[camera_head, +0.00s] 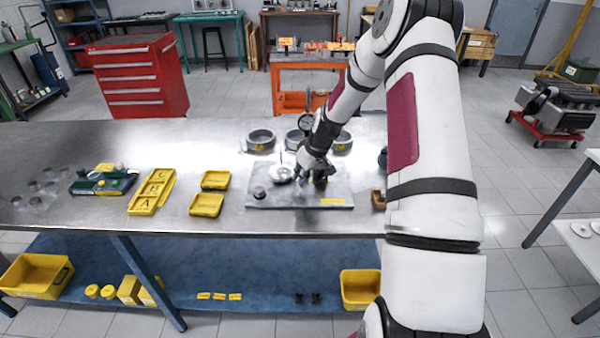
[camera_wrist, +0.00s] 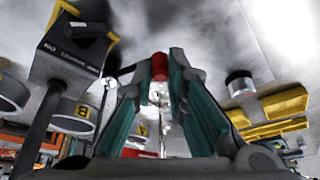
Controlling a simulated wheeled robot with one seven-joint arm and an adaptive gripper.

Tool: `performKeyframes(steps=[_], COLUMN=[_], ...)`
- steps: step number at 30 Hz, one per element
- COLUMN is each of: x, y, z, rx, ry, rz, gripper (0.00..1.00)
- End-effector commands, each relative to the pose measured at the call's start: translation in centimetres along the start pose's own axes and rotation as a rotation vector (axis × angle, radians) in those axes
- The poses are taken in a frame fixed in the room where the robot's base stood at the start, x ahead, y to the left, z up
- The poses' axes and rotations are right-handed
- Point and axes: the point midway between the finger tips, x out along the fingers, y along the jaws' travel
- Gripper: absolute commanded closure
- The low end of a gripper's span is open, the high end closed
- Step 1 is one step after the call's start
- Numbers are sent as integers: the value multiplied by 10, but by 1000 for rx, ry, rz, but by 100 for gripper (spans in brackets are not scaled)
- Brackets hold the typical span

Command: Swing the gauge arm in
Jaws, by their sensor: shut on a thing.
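In the wrist view, my gripper (camera_wrist: 160,80) has its two teal fingers closed around a red knob (camera_wrist: 160,66) with a pale stem below it. The knob appears to belong to the gauge arm, but the fingers hide most of the join. In the head view, my gripper (camera_head: 316,170) is low over a grey base plate (camera_head: 300,203) on the steel bench. A round dial gauge (camera_head: 306,121) shows just behind my arm. A pale round part (camera_head: 281,174) sits on the plate left of my gripper. My arm hides part of the gauge stand.
Grey rings (camera_head: 261,140) with yellow labels stand behind the plate. A small dark-topped cylinder (camera_head: 259,192) is on the plate's left. Yellow trays (camera_head: 207,205) lie further left, with clear bench between. A brown block (camera_head: 378,199) is right of the plate.

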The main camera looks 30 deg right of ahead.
Motion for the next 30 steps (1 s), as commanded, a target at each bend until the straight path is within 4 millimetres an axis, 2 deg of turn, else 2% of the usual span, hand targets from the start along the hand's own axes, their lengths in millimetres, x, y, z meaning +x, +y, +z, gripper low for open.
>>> performKeyframes(steps=[12, 30], x=[-6, -6], y=[11, 15], z=[13, 16], rx=[-241, -309], ry=[1, -1], rz=[-101, -128], gripper=[100, 100])
